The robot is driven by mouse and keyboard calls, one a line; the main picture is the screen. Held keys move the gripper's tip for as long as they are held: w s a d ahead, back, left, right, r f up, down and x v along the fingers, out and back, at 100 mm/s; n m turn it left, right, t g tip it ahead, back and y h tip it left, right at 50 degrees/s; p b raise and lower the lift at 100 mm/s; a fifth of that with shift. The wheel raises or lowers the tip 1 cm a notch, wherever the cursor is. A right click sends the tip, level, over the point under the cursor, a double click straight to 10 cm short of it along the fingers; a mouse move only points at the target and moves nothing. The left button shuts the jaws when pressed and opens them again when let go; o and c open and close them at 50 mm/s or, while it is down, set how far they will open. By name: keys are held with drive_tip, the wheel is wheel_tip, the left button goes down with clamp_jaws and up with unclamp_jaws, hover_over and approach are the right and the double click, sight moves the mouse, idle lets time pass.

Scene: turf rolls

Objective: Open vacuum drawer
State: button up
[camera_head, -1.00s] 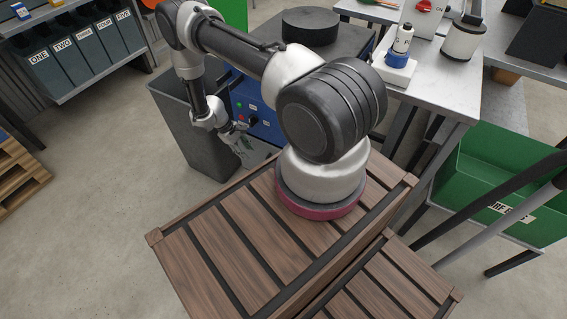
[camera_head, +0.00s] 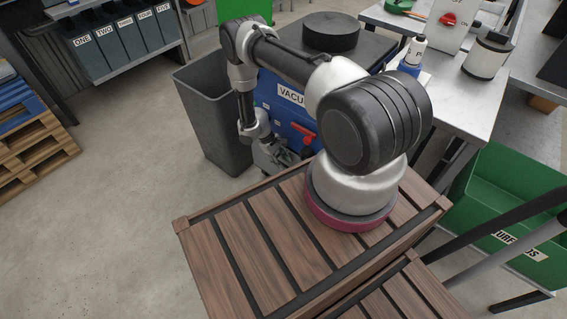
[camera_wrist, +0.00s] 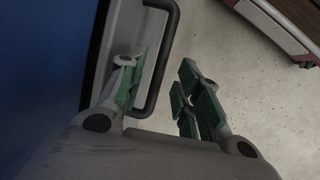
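The blue vacuum unit (camera_head: 272,112) stands behind my wooden-slatted base in the head view, with a label partly hidden by my arm and a red lever (camera_head: 303,136) on its front. My gripper (camera_head: 285,155) is low in front of it. In the wrist view, my gripper (camera_wrist: 165,92) is open, with green-padded fingers apart. The black bar handle (camera_wrist: 164,65) of the drawer shows between the fingers in the picture; contact is not seen, and depth is hard to tell. The grey drawer front (camera_wrist: 112,50) is beside the left finger. The drawer looks shut in what shows.
A dark grey bin (camera_head: 212,125) stands just left of the vacuum unit. A metal table (camera_head: 470,95) with a bottle (camera_head: 413,52) and a canister (camera_head: 487,57) is at the right. A green crate (camera_head: 510,205) sits lower right. Floor at the left is clear up to the pallets (camera_head: 35,140).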

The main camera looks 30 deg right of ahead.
drive_tip(key=shift+s+d+f, duration=0.15)
drive_tip(key=shift+f, duration=0.45)
drive_tip(key=shift+c, duration=0.2)
clamp_jaws()
drive_tip(key=s+a, duration=0.3)
drive_tip(key=a, duration=0.6)
drive_tip(key=s+a, duration=0.4)
drive_tip(key=a, duration=0.6)
drive_tip(key=s+a, duration=0.3)
drive_tip(key=a, duration=0.7)
drive_tip(key=shift+s, duration=0.2)
drive_tip(key=shift+o, duration=0.2)
unclamp_jaws()
